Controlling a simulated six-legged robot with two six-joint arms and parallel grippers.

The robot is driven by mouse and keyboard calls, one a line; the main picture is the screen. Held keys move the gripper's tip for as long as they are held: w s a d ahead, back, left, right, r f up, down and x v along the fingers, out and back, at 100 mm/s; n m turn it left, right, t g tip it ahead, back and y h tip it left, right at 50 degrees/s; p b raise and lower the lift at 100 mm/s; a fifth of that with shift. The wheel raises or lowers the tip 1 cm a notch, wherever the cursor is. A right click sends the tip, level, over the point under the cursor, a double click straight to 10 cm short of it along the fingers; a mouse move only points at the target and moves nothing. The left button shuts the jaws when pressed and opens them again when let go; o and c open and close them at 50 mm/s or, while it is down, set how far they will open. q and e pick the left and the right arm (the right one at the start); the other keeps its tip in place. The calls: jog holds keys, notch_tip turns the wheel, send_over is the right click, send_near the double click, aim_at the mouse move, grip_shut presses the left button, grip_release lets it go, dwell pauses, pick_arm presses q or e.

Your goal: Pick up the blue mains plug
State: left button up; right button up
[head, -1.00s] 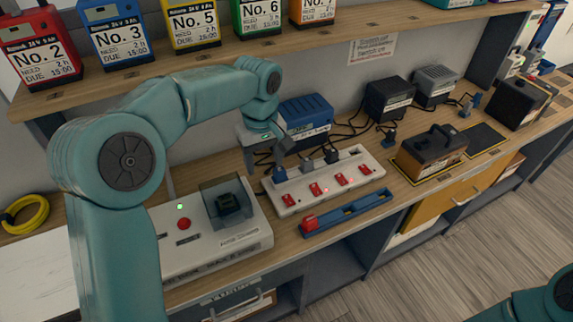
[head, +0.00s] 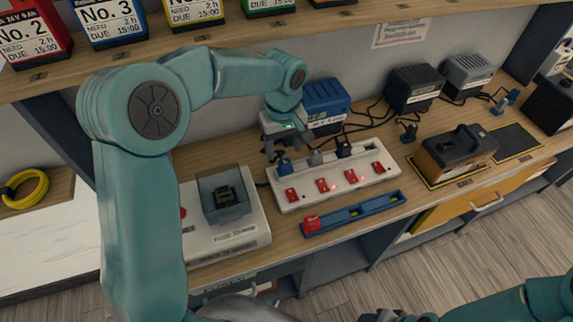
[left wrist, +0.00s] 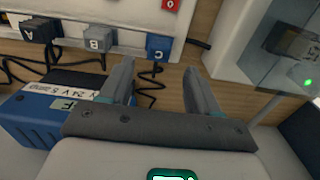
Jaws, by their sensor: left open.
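The blue mains plug (head: 285,166) sits in the left socket of the white power strip (head: 375,179). In the left wrist view it is the blue block marked C (left wrist: 159,47), with a black cable running from it. My left gripper (head: 276,150) is open, pointing down just behind and above the plug. In the left wrist view its two fingers (left wrist: 160,66) lie left and right of the plug's line, with the plug a little beyond the tips. Nothing is between the fingers except part of the cable. My right arm enters at bottom right; its gripper is not clearly shown.
A grey plug (head: 315,158) and a black plug (head: 343,148) stand beside it in the strip. A blue charger (head: 326,100) is close behind my left gripper. A white tester box (head: 240,238) is at left, a blue rail (head: 365,211) in front. Loose cables lie behind.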

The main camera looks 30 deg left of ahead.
aim_at(285, 161)
pick_arm(q)
jog(key=shift+s+a+f, duration=0.15)
jog(key=shift+f, duration=0.2)
jog(key=f, duration=0.4)
jog(key=shift+d+f+p, duration=0.35)
jog(key=shift+f, duration=0.35)
jog(key=c, duration=1.1)
